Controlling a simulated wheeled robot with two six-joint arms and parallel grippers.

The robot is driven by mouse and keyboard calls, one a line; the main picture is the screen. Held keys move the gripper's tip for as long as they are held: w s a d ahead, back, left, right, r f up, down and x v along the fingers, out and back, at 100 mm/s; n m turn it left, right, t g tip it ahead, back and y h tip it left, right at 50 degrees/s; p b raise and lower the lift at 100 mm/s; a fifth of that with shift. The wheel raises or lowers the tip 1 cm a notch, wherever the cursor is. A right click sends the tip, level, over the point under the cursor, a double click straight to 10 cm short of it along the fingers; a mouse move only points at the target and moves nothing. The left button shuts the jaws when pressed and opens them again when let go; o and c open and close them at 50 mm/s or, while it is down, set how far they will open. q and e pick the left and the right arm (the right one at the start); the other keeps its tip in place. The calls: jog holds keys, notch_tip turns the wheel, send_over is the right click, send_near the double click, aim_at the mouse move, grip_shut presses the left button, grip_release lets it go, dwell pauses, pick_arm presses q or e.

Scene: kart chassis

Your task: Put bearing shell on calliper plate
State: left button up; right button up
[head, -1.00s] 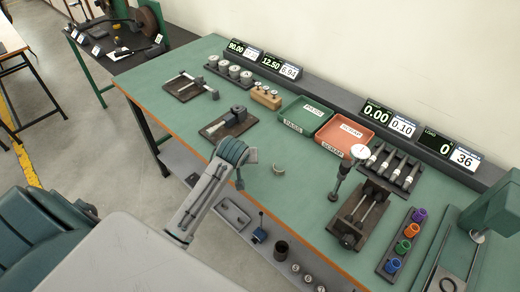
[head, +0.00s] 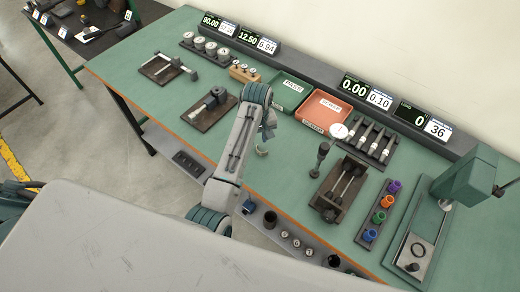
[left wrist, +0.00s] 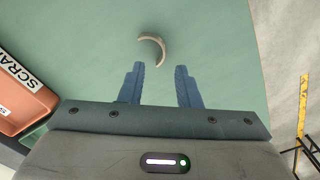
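The bearing shell (head: 262,150) is a pale half ring on the green bench top, partly hidden by my left gripper in the head view. In the left wrist view the bearing shell (left wrist: 161,45) lies just beyond the fingertips. My left gripper (head: 267,128) is above the bench by the shell. Its two blue fingers (left wrist: 157,70) are apart, with nothing between them. The calliper plate (head: 157,74), a dark plate with a calliper on it, lies at the bench's far left. My right gripper is not in view.
A dark plate with a micrometer-like tool (head: 208,110) lies between the shell and calliper plate. The green tray (head: 285,92) and red scrap tray (head: 322,110) stand behind the gripper. A dial gauge stand (head: 322,155) is to the right. Bench around the shell is clear.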

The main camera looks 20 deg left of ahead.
aim_at(257, 149)
pick_arm(q)
jog(key=f, duration=0.1)
jog(key=f+p, duration=0.1)
jog(key=f, duration=0.1)
jog(key=f+p, duration=0.1)
jog(key=shift+s+f, duration=0.15)
jog(key=shift+s, duration=0.2)
jog(key=shift+f, duration=0.35)
jog(key=shift+w, duration=0.1)
jog(key=c, duration=0.5)
grip_shut()
